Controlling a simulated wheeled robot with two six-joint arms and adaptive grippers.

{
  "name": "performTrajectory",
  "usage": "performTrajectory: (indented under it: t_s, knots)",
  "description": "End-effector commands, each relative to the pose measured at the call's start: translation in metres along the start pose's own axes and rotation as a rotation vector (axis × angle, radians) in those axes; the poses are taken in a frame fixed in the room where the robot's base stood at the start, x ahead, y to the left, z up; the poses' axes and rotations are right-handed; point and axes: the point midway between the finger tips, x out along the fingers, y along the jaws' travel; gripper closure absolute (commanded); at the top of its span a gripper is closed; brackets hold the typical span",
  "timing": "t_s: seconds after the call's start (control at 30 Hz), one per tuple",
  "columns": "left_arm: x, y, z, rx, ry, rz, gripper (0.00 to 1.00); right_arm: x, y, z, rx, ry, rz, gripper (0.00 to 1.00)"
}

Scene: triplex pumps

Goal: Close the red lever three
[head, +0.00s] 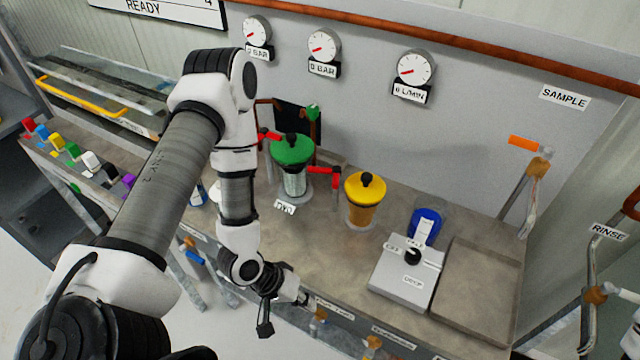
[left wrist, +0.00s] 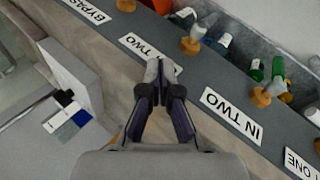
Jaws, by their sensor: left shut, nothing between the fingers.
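No lever in view carries a readable mark "three". In the head view one red lever (head: 322,172) sticks out right of the green-topped pump (head: 292,152). Another red lever (head: 268,135) is at that pump's back left. In the left wrist view an orange-red piece (left wrist: 157,5) is cut by the top edge, near the BYPASS label. My left gripper (head: 303,299) is at the bench's front edge, well apart from both red levers by the pump. In the left wrist view its fingertips (left wrist: 161,72) are shut and empty, beside a label ending in TWO (left wrist: 143,45). My right gripper is not visible.
A yellow-topped vessel (head: 364,200) and a grey switch box (head: 405,272) stand on the bench. Valves with orange knobs (left wrist: 190,45) line the front edge. An orange lever (head: 523,142) is at the back right. A bare tray (head: 478,290) lies right of the box.

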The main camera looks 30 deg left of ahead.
Motion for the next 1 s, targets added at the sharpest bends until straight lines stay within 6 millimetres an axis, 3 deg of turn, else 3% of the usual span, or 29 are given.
performTrajectory:
  t_s: [0.17, 0.3, 0.4, 0.5, 0.67, 1.0]
  knots:
    - [-0.049, 0.016, -0.061, -0.138, 0.182, 0.264, 1.0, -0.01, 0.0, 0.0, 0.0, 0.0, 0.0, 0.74]
    - [-0.108, 0.016, -0.107, -0.224, 0.386, 0.49, 1.0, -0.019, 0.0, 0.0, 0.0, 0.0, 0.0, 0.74]
    - [-0.146, 0.006, -0.129, -0.271, 0.538, 0.605, 1.0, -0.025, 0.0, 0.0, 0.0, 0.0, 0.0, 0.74]
    - [-0.172, -0.007, -0.143, -0.349, 0.655, 0.669, 1.0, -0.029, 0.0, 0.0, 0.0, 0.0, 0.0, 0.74]
    - [-0.188, -0.011, -0.153, -0.405, 0.73, 0.719, 1.0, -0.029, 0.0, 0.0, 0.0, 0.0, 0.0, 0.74]
    - [-0.157, 0.007, -0.184, -0.389, 0.722, 0.717, 1.0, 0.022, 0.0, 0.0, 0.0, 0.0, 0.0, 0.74]
